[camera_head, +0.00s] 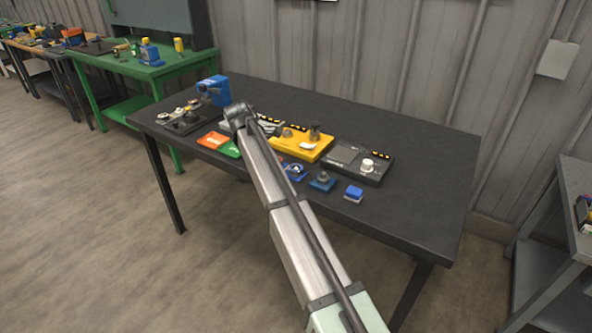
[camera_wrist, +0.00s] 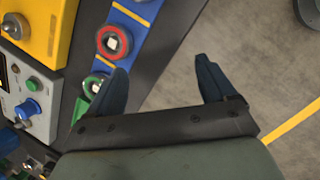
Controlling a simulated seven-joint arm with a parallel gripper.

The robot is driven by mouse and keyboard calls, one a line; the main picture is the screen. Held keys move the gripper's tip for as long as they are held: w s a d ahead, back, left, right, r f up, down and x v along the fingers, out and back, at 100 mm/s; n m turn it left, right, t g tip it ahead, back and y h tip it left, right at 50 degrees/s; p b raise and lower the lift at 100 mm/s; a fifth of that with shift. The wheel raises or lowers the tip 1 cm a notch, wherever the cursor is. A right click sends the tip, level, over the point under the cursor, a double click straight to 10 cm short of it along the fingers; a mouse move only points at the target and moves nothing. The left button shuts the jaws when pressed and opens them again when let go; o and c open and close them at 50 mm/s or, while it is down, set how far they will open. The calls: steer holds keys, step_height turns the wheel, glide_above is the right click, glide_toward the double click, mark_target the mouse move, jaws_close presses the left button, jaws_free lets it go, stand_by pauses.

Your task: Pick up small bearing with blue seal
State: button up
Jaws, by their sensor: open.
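My gripper (camera_wrist: 161,70) is open in the wrist view, with nothing between its two dark fingers. A blue strip (camera_wrist: 134,14) with yellow lines lies left of the fingers. It carries a red-ringed round part (camera_wrist: 113,40) and a green-ringed round part (camera_wrist: 96,85); the green one is close to the left finger. I cannot make out a small bearing with a blue seal for certain in either view. In the head view my arm reaches over the dark table (camera_head: 420,205) and covers part of it; the fingers cannot be made out there.
A yellow fixture (camera_head: 301,146), a dark grey fixture (camera_head: 357,162), a blue device (camera_head: 214,91) and a dark tray (camera_head: 183,117) stand on the table. Orange (camera_head: 213,140) and small blue (camera_head: 354,193) pieces lie near its front. The table's right side is clear.

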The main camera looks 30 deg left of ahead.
steer(key=w+d+r+n+g+y, duration=0.1)
steer(key=w+d+r+n+g, duration=0.25)
steer(key=w+d+r, duration=0.6)
glide_above(296, 168)
steer(key=f, duration=0.6)
steer(key=shift+s+d, duration=0.2)
steer(key=shift+w+a+f, duration=0.1)
steer(key=shift+f, duration=1.5)
steer(key=shift+w+a+f, duration=0.1)
steer(key=shift+f, duration=1.5)
steer(key=c, duration=1.2)
step_height(296, 168, up, 10)
steer(key=w+d+r, duration=0.1)
steer(key=w+d, duration=0.4)
steer(key=w, duration=0.3)
steer(key=w+d, duration=0.5)
steer(key=w, duration=0.2)
steer(key=shift+w+r, duration=0.35)
